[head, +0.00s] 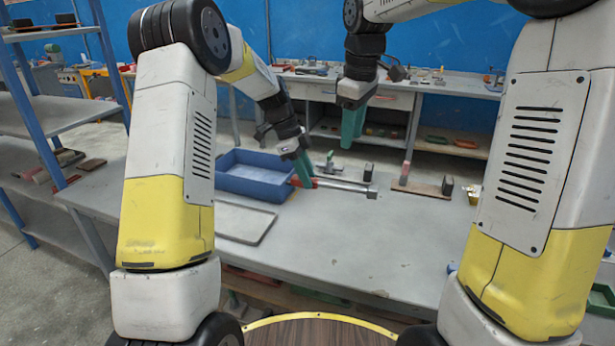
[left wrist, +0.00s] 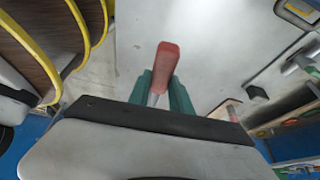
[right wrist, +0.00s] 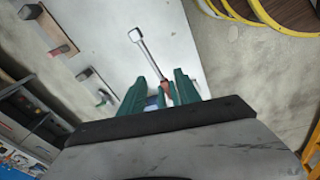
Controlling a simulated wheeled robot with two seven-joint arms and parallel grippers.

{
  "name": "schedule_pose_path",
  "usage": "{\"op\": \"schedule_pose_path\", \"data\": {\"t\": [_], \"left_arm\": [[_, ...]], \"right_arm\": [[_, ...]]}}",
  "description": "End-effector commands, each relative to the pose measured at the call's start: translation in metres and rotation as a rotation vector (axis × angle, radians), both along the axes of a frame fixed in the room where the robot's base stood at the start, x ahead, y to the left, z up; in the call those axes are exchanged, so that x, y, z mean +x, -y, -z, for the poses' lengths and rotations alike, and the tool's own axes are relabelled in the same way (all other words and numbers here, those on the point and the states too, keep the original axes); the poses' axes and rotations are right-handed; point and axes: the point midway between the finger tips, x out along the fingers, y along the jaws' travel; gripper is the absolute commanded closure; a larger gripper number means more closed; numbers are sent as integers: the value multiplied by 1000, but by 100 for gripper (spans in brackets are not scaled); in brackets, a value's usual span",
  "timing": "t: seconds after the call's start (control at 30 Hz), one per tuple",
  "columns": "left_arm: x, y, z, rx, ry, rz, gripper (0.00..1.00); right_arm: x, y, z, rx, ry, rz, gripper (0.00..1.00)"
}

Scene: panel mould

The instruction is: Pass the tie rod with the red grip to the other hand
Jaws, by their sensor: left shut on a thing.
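The tie rod has a red grip (left wrist: 166,62) and a long metal shank ending in a small block (head: 372,193). My left gripper (head: 304,182) is shut on the rod near its red grip and holds it above the grey table. In the head view the shank points right. In the left wrist view the grip sticks out past the green fingers. My right gripper (head: 349,138) is open and empty, higher and to the right of the left one. The rod shows beyond its spread fingers in the right wrist view (right wrist: 148,58).
A blue tray (head: 240,186) stands on the table (head: 330,250) behind the left gripper, with a flat grey plate (head: 243,222) in front. A wooden board (head: 422,189) with upright blocks lies to the right. The table's front middle is clear. Shelves (head: 50,115) stand at left.

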Motion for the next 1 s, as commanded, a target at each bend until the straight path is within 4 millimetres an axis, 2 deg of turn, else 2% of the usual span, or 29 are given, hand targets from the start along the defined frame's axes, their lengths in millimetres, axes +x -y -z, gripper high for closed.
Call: {"op": "schedule_pose_path", "data": {"t": [0.03, 0.1, 0.23, 0.4, 0.5, 0.7, 1.0], "left_arm": [[0, 0, 0, 0, 1, 0, 100], [0, 0, 0, 0, 1, 0, 100], [0, 0, 0, 0, 1, 0, 100], [0, 0, 0, 0, 1, 0, 100], [0, 0, 0, 0, 1, 0, 100], [0, 0, 0, 0, 1, 0, 100], [0, 0, 0, 0, 1, 0, 100]], "right_arm": [[-20, 12, -10, 19, 30, 72, 61], [-45, 24, -18, 56, 67, 181, 61], [-91, 45, -24, 138, 129, 383, 61], [-150, 66, -17, 271, 195, 640, 61], [-178, 73, -8, 348, 220, 765, 61], [-209, 78, 8, 456, 246, 922, 61], [-217, 79, 13, 485, 250, 964, 61]]}}
